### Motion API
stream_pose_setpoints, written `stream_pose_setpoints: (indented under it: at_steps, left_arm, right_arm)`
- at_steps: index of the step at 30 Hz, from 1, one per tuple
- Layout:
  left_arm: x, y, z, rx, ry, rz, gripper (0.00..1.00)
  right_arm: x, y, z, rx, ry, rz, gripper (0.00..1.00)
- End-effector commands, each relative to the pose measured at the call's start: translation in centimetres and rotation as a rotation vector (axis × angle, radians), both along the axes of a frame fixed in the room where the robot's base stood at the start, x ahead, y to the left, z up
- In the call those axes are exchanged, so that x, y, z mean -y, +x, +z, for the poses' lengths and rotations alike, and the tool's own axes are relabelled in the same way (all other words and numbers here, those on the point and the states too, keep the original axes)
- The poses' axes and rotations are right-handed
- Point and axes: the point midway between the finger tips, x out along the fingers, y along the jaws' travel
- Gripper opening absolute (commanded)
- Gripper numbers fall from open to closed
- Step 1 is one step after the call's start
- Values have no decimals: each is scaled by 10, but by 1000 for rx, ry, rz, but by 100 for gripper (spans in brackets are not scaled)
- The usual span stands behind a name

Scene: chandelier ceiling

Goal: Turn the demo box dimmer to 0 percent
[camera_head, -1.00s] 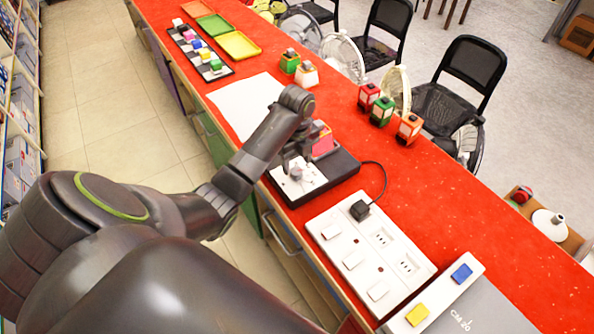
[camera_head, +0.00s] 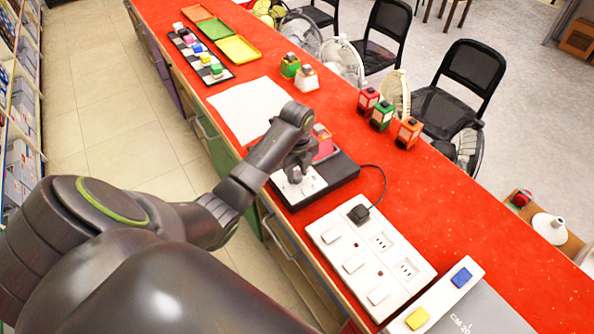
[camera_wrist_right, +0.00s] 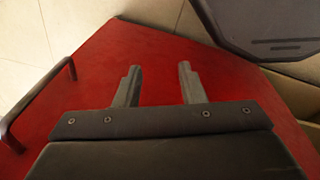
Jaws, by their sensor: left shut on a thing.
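The demo box (camera_head: 342,169) is a black base with a white plate (camera_head: 311,184) on the red counter, and a red and pink block (camera_head: 322,141) stands at its back. My left gripper (camera_head: 296,176) reaches down onto the white plate and is shut on the dimmer knob, which its fingers mostly hide. I cannot read the knob's setting. My right gripper (camera_wrist_right: 159,85) shows in the right wrist view, its two fingers apart with nothing between them, over a red surface.
A white socket strip (camera_head: 335,236) with a black plug (camera_head: 358,213) and cable lies right of the box. A scale (camera_head: 470,310) is at the lower right. Small red, green and orange blocks (camera_head: 382,115) stand near the far edge. White paper (camera_head: 249,108) lies left of the box.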

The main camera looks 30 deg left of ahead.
Motion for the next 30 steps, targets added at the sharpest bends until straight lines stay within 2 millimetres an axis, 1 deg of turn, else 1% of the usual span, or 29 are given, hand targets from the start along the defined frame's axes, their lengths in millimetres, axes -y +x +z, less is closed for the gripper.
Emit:
stream_pose_setpoints:
  at_steps: [5, 11, 17, 24, 30]
  left_arm:
    - [0, 0, 2, -1, 0, 20, 9]
    - [0, 0, 5, -2, 2, 102, 9]
    - [0, 1, 7, -2, 0, 253, 9]
    - [-1, 1, 7, -1, 2, 480, 9]
    - [0, 2, 6, -1, 1, 670, 9]
  right_arm:
    - [0, 1, 4, 1, 0, 0, 36]
    - [0, 1, 19, 1, 0, 0, 36]
    - [0, 1, 43, 2, 0, 0, 36]
    - [0, 1, 71, 2, 0, 0, 36]
    - [0, 1, 91, 2, 0, 0, 36]
